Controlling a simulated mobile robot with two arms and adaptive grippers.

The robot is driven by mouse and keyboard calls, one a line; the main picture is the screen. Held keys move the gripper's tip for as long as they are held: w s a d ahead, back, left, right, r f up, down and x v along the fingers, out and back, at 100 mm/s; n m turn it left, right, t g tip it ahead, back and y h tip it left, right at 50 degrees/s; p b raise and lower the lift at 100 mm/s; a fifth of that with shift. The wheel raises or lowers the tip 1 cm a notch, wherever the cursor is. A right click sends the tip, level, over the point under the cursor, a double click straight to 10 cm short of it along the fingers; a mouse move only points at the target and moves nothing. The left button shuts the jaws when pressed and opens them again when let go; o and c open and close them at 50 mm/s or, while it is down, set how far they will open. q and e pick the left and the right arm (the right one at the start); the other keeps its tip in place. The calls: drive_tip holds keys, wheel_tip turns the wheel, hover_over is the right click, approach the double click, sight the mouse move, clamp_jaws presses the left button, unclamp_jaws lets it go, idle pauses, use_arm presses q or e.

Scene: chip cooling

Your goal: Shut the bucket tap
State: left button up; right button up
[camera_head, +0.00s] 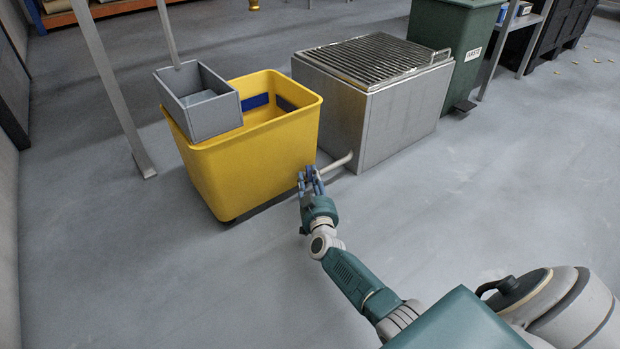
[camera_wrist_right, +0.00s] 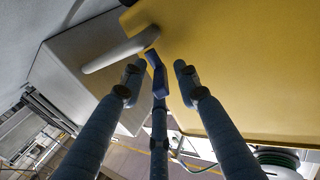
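The yellow bucket (camera_head: 257,155) stands on the floor in the head view, and its wall (camera_wrist_right: 235,75) fills the right of the right wrist view. My right gripper (camera_head: 311,174) is at the bucket's lower right corner. In the right wrist view its outer fingers (camera_wrist_right: 158,72) are spread apart. A small blue piece (camera_wrist_right: 152,57), seemingly the tap handle, shows between the fingertips by the bucket wall. I cannot tell whether it is touched, as the middle finger partly overlaps it. In the head view the fingers hide the tap. My left gripper is out of view.
A metal box with a grate (camera_head: 378,100) stands right of the bucket. A pale pipe (camera_head: 337,164) sticks out low between them and also shows in the right wrist view (camera_wrist_right: 120,50). A grey wringer (camera_head: 208,118) sits on the bucket. The floor in front is clear.

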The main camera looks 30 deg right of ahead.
clamp_jaws()
drive_tip(key=shift+a+m+h, duration=0.2)
drive_tip(key=shift+m+h, duration=0.1)
drive_tip(key=shift+h, duration=0.1)
drive_tip(key=shift+w+a+g+h+p, duration=0.1)
drive_tip(key=shift+a+g+h+p, duration=0.05)
drive_tip(key=shift+g+h+p, duration=0.2)
drive_tip(key=shift+w+a+m+g+h+b, duration=0.25)
drive_tip(key=shift+m+g+h+b, duration=0.65)
drive_tip(key=shift+m+h, duration=0.1)
drive_tip(key=shift+w+a+m+g+h+b, duration=0.25)
drive_tip(key=shift+m+g+h+b, duration=0.6)
drive_tip(key=shift+h+b, duration=0.1)
drive_tip(key=shift+w+a+m+g+h+b, duration=0.25)
drive_tip(key=shift+m+g+h+b, duration=0.65)
drive_tip(key=shift+m+h, duration=0.1)
